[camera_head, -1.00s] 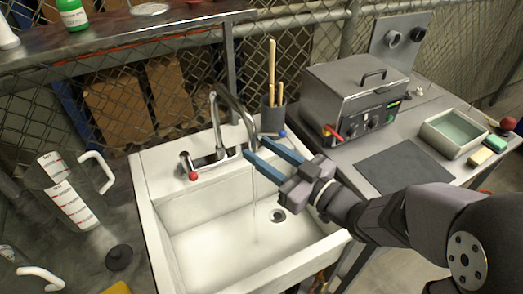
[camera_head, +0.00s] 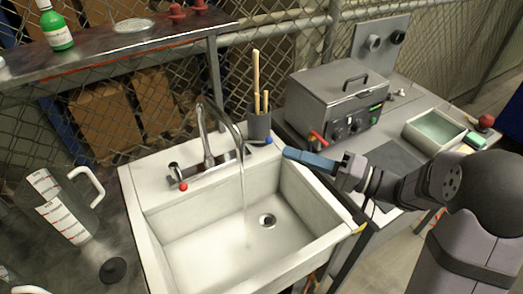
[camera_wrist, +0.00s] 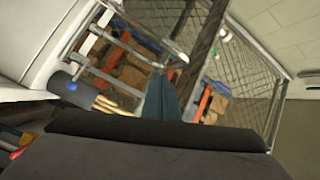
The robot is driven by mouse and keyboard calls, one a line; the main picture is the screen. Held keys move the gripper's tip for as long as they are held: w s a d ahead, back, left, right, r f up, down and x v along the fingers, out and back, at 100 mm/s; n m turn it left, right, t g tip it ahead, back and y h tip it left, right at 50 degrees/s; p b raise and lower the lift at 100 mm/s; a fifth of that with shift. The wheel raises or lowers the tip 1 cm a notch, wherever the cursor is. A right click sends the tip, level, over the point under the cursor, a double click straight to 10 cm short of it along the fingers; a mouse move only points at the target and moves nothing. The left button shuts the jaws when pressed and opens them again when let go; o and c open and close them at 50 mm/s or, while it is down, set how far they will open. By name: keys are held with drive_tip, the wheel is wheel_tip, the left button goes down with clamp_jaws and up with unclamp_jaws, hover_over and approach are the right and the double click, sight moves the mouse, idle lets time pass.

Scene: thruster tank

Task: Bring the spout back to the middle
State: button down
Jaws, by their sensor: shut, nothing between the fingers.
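The chrome spout (camera_head: 235,130) arches up from its base on the sink's back ledge and reaches forward over the white sink (camera_head: 150,235). Its mouth points down. A thin stream of water (camera_head: 244,190) falls into the basin, to the left of the drain (camera_head: 267,221). A red-knobbed tap handle (camera_head: 183,186) is left of the spout and a blue-knobbed one (camera_head: 267,140) is right of it. My gripper (camera_head: 289,153) is shut and empty, apart from the spout, above the sink's right back rim. Its blue fingers also show together in the wrist view (camera_wrist: 160,98).
A dark cup (camera_head: 258,126) with wooden sticks stands behind the blue handle, close to my fingertips. A metal bath (camera_head: 335,100) stands on the bench at right. A measuring jug (camera_head: 65,205) stands left of the sink. The space over the basin is clear.

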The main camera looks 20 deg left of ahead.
drive_tip(key=d+f+m+g, duration=0.1)
drive_tip(key=d+m+g, duration=0.1)
drive_tip(key=d+m, duration=0.25)
drive_tip(key=p, duration=0.5)
approach(244, 158)
drive_tip(key=w+a, duration=0.3)
drive_tip(key=a, duration=0.2)
drive_tip(key=shift+s+a+n, duration=0.25)
drive_tip(key=shift+s+a, duration=0.1)
drive_tip(key=shift+a, duration=0.3)
drive_tip(key=shift+s+a+r+p, duration=0.2)
drive_tip(key=shift+s+a+p, duration=0.3)
drive_tip(key=shift+s+p, duration=0.35)
drive_tip(key=shift+s+a+f, duration=0.15)
drive_tip(key=shift+f, duration=0.05)
